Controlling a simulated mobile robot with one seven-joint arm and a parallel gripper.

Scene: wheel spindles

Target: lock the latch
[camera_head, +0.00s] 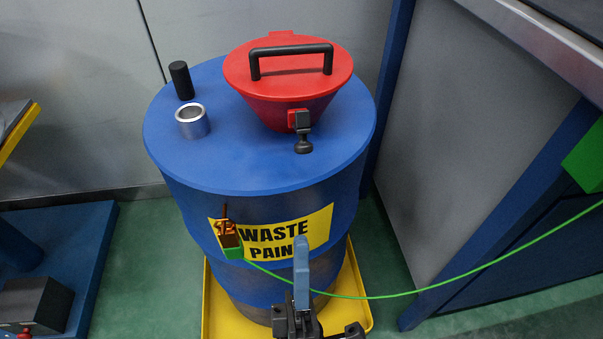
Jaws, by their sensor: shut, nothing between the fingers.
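The latch (302,122) is a small black piece on the front rim of the red funnel lid (255,68), with a black knob (304,146) hanging below it. A small red bracket sits at its left side. The lid lies down on the red funnel on top of the blue drum (240,168). My gripper (301,246) is at the bottom centre, in front of the drum's yellow label, well below the latch in the picture and apart from it. Its blue-grey fingers are together and empty. Whether the latch is engaged is too small to tell.
A black handle (290,49) arches over the lid. A metal-rimmed opening (192,121) and a black cylinder (181,80) are at the drum top's left. A copper clamp (228,235) with a green cable (420,289) hangs at the drum's front. A yellow tray (355,290) lies under the drum.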

